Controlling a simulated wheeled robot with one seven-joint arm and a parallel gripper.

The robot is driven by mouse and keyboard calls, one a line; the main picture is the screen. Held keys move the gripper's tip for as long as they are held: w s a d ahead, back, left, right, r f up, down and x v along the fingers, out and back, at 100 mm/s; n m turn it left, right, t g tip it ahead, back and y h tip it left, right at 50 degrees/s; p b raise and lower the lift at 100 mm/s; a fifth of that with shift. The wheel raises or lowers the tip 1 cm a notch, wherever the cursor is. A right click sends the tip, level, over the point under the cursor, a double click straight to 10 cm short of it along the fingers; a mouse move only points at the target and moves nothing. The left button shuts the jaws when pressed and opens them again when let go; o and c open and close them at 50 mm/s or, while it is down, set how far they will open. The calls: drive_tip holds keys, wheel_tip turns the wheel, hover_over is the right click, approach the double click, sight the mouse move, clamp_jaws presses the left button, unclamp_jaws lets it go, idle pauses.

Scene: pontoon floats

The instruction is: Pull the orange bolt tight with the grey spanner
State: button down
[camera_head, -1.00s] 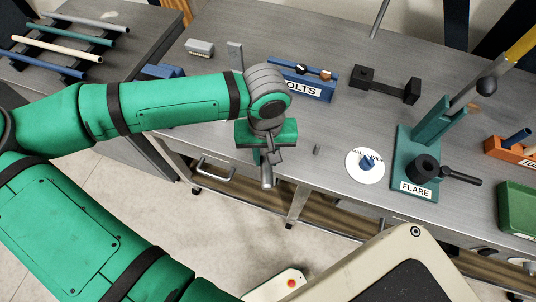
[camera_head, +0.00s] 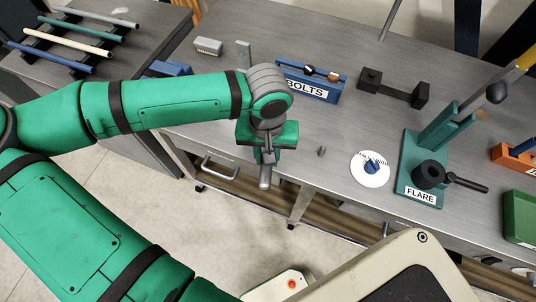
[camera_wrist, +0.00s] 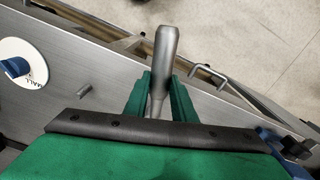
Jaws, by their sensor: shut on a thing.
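My gripper (camera_head: 266,157) is over the bench's front edge, its green fingers shut on a grey bar with a rounded end, which looks like the grey spanner (camera_head: 265,178). In the wrist view, the spanner (camera_wrist: 164,62) sticks out from between the fingers (camera_wrist: 158,98), its rounded end free and apart from other things. Its other end is hidden by the gripper. I cannot make out the orange bolt for sure; a small orange-brown piece (camera_head: 333,76) sits on the blue rack marked BOLTS (camera_head: 305,90).
A short grey peg (camera_head: 322,151) stands on the bench right of my gripper. Beyond are a white disc with a blue knob (camera_head: 372,167), a green FLARE tool (camera_head: 421,193) and a black bracket (camera_head: 391,88). A drawer handle (camera_head: 220,170) juts from the bench front.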

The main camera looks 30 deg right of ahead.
drive_tip(key=shift+w+a, duration=0.15)
idle(0.3)
drive_tip(key=shift+s+d+n, duration=0.35)
drive_tip(key=shift+d+n, duration=0.05)
drive_tip(key=shift+d, duration=0.1)
drive_tip(key=shift+w+r, duration=0.1)
drive_tip(key=shift+r, duration=2.3)
